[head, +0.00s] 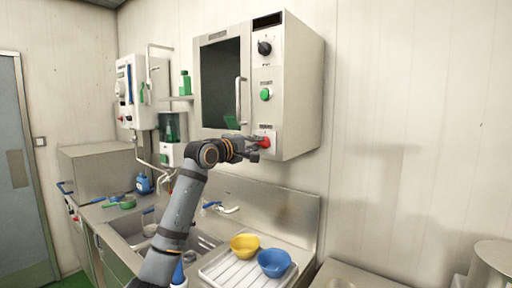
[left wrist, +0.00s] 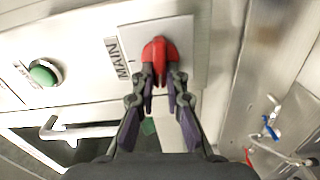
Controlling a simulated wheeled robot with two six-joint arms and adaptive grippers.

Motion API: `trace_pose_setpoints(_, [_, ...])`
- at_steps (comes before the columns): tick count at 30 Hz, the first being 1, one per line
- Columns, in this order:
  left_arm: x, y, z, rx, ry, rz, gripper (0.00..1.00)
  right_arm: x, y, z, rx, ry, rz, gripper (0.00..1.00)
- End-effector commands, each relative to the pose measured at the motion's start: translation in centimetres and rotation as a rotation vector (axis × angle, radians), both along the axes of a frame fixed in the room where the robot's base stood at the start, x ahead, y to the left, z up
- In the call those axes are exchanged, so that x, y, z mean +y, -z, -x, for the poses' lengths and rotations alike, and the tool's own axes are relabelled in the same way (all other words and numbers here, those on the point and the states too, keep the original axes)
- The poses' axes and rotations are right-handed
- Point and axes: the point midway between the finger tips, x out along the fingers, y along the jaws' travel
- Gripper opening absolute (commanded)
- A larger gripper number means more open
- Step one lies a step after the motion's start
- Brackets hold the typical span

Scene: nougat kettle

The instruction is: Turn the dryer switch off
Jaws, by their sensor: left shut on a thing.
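The dryer (head: 305,95) is a pale metal box on the wall with a dark door window and a panel of controls on its right side. Its red switch (head: 264,143) is at the bottom of that panel. In the left wrist view the red switch (left wrist: 160,58) sits on a light plate beside a label reading MAIN. My left gripper (head: 254,149) is at the switch, and in the left wrist view its fingers (left wrist: 161,80) are closed on the red knob. The fingertips hide the knob's lower part. My right gripper is not in view.
A green button (head: 266,94) and a black knob (head: 264,48) are above on the panel. The door handle (head: 238,98) stands out left of them. Below are a sink (head: 125,232), a yellow bowl (head: 245,246) and a blue bowl (head: 274,263) on a drainboard.

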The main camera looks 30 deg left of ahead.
Motion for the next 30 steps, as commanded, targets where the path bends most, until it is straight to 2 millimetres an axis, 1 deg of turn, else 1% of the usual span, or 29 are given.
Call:
trace_pose_setpoints(3, [0.03,0.23,-0.01,0.005,-0.001,0.057,0.00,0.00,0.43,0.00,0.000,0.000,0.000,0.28])
trace_pose_setpoints(10, [0.03,0.29,-0.03,0.011,-0.001,0.125,0.00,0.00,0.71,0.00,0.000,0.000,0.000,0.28])
trace_pose_setpoints(26, [0.01,0.29,-0.04,0.013,0.000,0.145,0.00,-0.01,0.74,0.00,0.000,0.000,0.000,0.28])
trace_pose_setpoints(27, [0.02,0.30,-0.04,0.013,0.000,0.145,0.16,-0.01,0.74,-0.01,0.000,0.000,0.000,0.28])
trace_pose_setpoints(30, [0.01,0.28,-0.04,0.013,0.000,0.144,0.30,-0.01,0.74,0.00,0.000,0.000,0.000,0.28])
